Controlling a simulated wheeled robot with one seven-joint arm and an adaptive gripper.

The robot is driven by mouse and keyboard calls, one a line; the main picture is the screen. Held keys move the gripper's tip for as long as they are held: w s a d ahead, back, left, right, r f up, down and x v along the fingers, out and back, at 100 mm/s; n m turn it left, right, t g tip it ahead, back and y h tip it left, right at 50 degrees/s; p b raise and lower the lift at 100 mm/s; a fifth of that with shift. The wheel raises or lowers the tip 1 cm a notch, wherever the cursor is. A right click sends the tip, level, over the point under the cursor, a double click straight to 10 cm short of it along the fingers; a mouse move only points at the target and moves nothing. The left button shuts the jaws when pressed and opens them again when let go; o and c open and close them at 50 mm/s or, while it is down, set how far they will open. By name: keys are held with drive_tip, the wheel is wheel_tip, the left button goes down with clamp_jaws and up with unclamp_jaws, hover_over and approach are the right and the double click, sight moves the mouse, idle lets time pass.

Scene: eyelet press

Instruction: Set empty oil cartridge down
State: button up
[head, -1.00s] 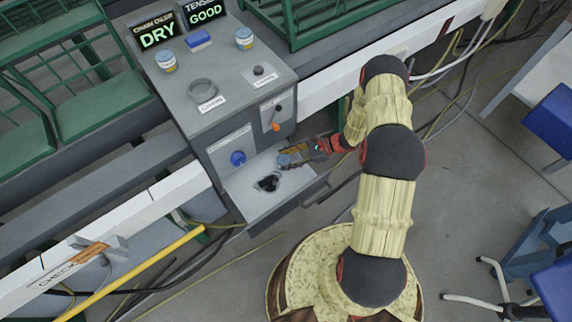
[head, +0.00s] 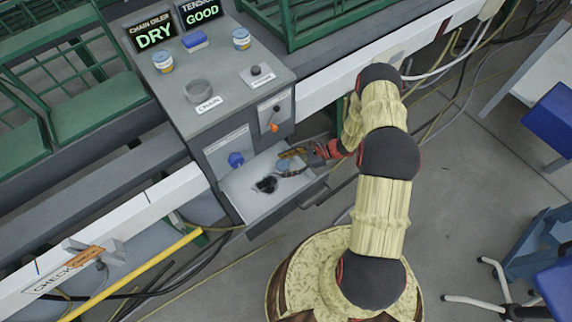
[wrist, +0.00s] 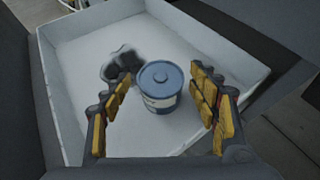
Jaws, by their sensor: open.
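The oil cartridge (wrist: 161,88) is a small can with a blue-grey lid and a pale label. It stands upright on the floor of a light grey drawer tray (wrist: 75,27). My gripper (wrist: 165,98) is open, with one yellow-padded finger on each side of the cartridge. Gaps show between the fingers and the can in the wrist view. In the head view my gripper (head: 292,162) reaches into the open tray (head: 262,208) from the right, and the cartridge (head: 282,165) shows small between its fingers.
A dark crumpled or stained patch (wrist: 121,65) lies beside the cartridge; it also shows in the head view (head: 266,184). A grey machine cabinet (head: 205,120) rises behind the tray. Two more blue-lidded cans (head: 163,62) (head: 241,39) stand on its top, near an empty ring holder (head: 198,91).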

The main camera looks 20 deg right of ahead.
drive_tip(key=shift+r, duration=0.2)
drive_tip(key=p+v, duration=0.3)
drive_tip(key=v, duration=0.9)
drive_tip(key=s+a+r+n+g+h, duration=0.15)
drive_tip(key=r+n, duration=0.25)
drive_tip(key=r, duration=0.7)
drive_tip(key=a+r+n+g+h, duration=0.1)
drive_tip(key=a+r+n+h, duration=0.2)
drive_tip(key=r, duration=0.8)
drive_tip(key=a+r+n+g+h, duration=0.1)
drive_tip(key=a+r+n, duration=0.3)
drive_tip(key=r, duration=0.7)
drive_tip(key=s+a+r+n+t+h, duration=0.2)
drive_tip(key=s+r+n+t+h, duration=0.3)
drive_tip(key=s+r+n, duration=0.5)
drive_tip(key=s+r+h, duration=0.1)
drive_tip(key=s+r, duration=0.8)
drive_tip(key=s, duration=0.1)
drive_tip(key=shift+t, duration=0.35)
drive_tip(key=shift+s+a, duration=0.1)
